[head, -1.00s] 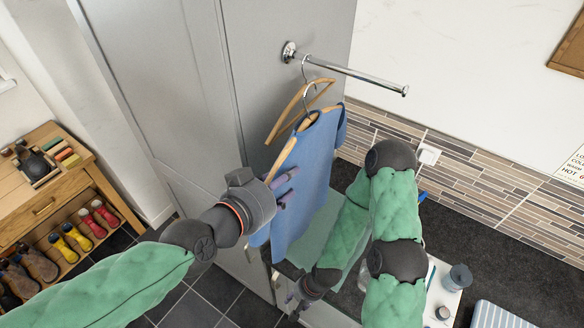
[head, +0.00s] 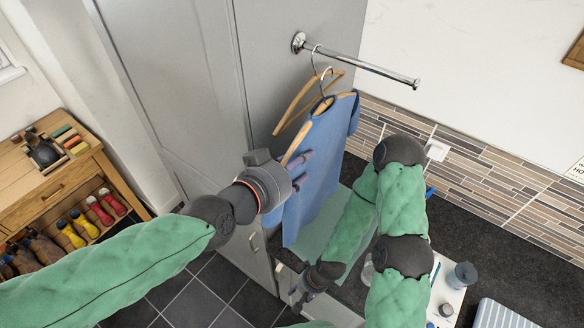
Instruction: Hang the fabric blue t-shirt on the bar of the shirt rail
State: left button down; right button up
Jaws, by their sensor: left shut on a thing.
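The blue t-shirt (head: 325,150) is on a wooden hanger, upright below the metal bar (head: 375,70) of the shirt rail. The metal hook (head: 326,80) of its hanger shows just under the bar; I cannot tell whether it touches the bar. My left gripper (head: 302,170) is shut on the shirt and hanger at the left side; its fingertips are partly hidden against the cloth. My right gripper (head: 297,302) is low, below the shirt and apart from it; its finger opening is too small to judge.
An empty wooden hanger (head: 293,105) hangs from the bar near its wall end, close behind the shirt. A tall grey cabinet (head: 190,90) stands left of the rail. A wooden shoe bench (head: 50,195) is at the far left. The bar's outer end is clear.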

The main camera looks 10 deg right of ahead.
aim_at(326, 134)
pick_arm(q)
jog(key=shift+w+d, duration=1.45)
jog(key=shift+d, duration=0.2)
jog(key=shift+w+d+r+p, duration=0.1)
jog(key=shift+w+d+p, duration=0.25)
jog(key=shift+w+d, duration=0.9)
jog(key=shift+w+d+p, duration=0.35)
jog(key=shift+w+d, duration=0.65)
jog(key=shift+d, duration=0.3)
jog(key=shift+w+f, duration=0.1)
jog(key=shift+f, duration=0.1)
jog(key=shift+f+b, duration=0.95)
jog(key=shift+b, duration=0.1)
